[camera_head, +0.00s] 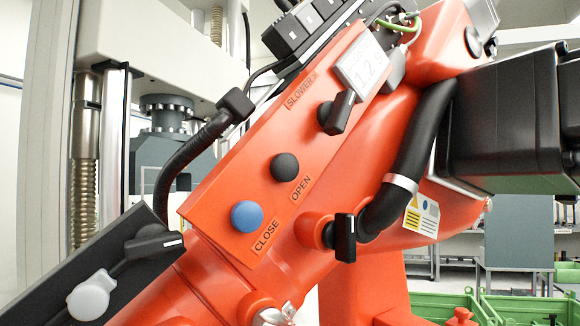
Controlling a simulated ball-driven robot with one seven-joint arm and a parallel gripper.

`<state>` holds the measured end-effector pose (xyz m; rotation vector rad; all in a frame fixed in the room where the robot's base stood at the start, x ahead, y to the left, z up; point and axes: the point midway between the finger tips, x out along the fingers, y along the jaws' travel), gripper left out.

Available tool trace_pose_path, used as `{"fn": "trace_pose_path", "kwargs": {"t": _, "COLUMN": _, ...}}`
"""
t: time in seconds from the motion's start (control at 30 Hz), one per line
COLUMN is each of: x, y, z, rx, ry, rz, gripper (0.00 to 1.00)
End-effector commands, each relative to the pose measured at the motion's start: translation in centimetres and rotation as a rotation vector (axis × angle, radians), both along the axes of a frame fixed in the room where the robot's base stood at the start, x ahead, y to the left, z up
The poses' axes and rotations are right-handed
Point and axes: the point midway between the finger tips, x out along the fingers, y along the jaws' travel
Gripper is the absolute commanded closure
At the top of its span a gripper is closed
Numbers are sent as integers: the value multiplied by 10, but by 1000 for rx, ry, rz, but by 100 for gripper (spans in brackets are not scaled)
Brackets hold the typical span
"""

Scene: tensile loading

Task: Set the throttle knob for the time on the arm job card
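The orange sloped panel (238,165) fills the middle of the view. A black knob (340,113) with a white mark at its upper end sits beside the word SLOWER, tilted up and to the right; it seems to be the throttle knob. A small pale card (363,66) is fixed above it, with grey figures that look like 1.2 and something after, too faint to read surely. Lower down are a black button (285,167) by OPEN and a blue button (247,217) by CLOSE. My gripper is not in view.
Another black knob (346,238) with a white mark stands below the panel, near a thick black hose (410,160). A black box (85,268) with a lever and a pale knob is at lower left. Green crates (520,308) are at lower right. A press stands behind.

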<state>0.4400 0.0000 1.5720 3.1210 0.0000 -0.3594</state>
Motion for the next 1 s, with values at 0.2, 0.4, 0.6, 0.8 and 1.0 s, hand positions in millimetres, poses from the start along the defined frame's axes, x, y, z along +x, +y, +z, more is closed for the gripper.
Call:
{"fn": "trace_pose_path", "kwargs": {"t": 0.2, "x": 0, "y": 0, "z": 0, "rx": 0, "ry": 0, "rz": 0, "gripper": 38}}
{"fn": "trace_pose_path", "kwargs": {"t": 0.4, "x": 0, "y": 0, "z": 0, "rx": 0, "ry": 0, "rz": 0, "gripper": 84}}
{"fn": "trace_pose_path", "kwargs": {"t": 0.6, "x": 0, "y": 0, "z": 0, "rx": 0, "ry": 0, "rz": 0, "gripper": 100}}
{"fn": "trace_pose_path", "kwargs": {"t": 0.8, "x": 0, "y": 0, "z": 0, "rx": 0, "ry": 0, "rz": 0, "gripper": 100}}
{"fn": "trace_pose_path", "kwargs": {"t": 1.0, "x": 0, "y": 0, "z": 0, "rx": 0, "ry": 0, "rz": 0, "gripper": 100}}
